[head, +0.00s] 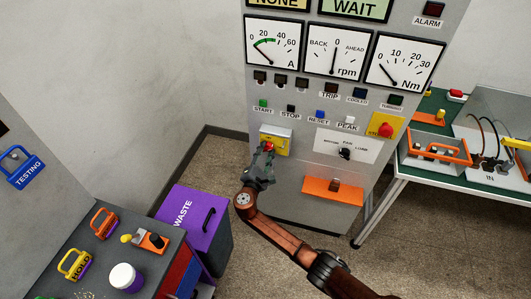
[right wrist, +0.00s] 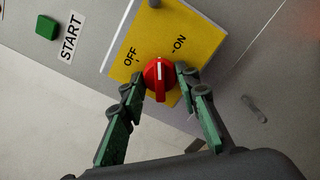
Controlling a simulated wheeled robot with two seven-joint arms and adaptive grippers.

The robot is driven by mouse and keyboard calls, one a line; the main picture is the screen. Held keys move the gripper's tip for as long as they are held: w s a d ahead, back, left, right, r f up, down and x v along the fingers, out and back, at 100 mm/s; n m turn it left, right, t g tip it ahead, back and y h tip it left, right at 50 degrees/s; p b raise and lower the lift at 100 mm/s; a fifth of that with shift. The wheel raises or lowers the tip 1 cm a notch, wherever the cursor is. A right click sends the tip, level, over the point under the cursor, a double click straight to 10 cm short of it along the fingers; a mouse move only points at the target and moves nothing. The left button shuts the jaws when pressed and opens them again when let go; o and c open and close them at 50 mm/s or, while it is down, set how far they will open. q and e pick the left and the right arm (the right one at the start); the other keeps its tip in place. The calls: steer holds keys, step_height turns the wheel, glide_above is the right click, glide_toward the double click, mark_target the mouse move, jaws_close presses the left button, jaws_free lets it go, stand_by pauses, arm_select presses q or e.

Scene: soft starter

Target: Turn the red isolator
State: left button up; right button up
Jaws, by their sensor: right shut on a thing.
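The red isolator (right wrist: 160,76) is a round red knob with a white mark, on a yellow plate (right wrist: 205,45) with OFF to its left and ON to its right. In the right wrist view the white mark runs about upright, between the two words. My right gripper (right wrist: 160,84) is shut on the knob, with one green finger on each side. In the head view the knob (head: 269,147) shows just past the tips of my right gripper (head: 267,155), low on the panel's left. My left gripper is not in view.
The grey panel (head: 225,230) bears gauges, lamps and several buttons. A red emergency button (head: 385,130) and an orange shelf (head: 333,191) are to the right. A purple waste bin (head: 190,222) and a dark cart (head: 105,245) stand left; a green-topped table (head: 425,170) stands right.

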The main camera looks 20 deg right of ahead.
arm_select(q)
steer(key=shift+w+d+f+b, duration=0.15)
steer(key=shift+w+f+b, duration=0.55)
steer(key=shift+b, duration=0.3)
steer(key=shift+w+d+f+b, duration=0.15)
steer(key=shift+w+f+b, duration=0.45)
steer(key=shift+b, duration=0.35)
arm_select(e)
steer(key=shift+f+m, duration=0.1)
steer(key=shift+m, duration=3.3)
steer(key=o, duration=1.2)
steer(key=shift+c, duration=0.2)
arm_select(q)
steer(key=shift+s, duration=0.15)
arm_select(e)
steer(key=v, duration=1.2)
